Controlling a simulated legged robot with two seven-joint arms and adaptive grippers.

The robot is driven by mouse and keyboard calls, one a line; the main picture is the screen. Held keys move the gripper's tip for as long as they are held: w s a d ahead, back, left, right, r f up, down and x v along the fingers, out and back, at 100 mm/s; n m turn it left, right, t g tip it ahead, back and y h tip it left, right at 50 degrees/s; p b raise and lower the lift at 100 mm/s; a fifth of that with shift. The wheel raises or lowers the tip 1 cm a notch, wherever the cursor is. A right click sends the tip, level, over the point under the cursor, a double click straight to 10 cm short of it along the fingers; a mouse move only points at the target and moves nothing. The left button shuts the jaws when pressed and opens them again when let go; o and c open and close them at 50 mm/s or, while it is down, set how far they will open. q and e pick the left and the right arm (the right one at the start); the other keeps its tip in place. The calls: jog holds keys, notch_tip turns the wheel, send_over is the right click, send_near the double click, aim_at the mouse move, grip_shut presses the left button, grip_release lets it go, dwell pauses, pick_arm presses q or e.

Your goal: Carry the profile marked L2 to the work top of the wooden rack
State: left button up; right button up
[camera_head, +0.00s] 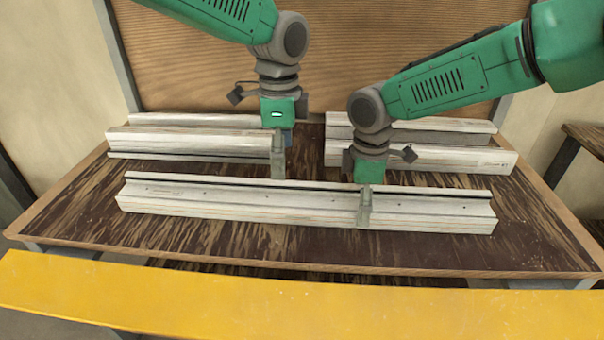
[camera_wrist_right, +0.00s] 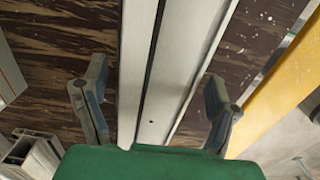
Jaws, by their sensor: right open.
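A long pale profile (camera_head: 240,203) lies across the front of a dark streaked wooden top (camera_head: 75,215); no L2 mark is readable on it. My right gripper (camera_head: 364,208) is over this profile, right of its middle. In the right wrist view, its two fingers (camera_wrist_right: 155,80) stand apart on either side of the profile (camera_wrist_right: 165,75), with gaps, so it is open and empty. My left gripper (camera_head: 278,160) is behind the front profile, by the right end of the back left profiles (camera_head: 190,142). It is seen side-on, so its opening is hidden.
More profiles (camera_head: 450,158) lie at the back right. A wood-grained panel (camera_head: 350,50) stands behind the top. A yellow beam (camera_head: 300,305) crosses the foreground. Another wooden structure (camera_head: 588,138) shows at the right edge. Clear strips of top lie left and right of the front profile.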

notch_tip(320, 180, up, 12)
jog(key=shift+a, duration=0.15)
dwell(0.3)
jog(key=shift+f, duration=0.1)
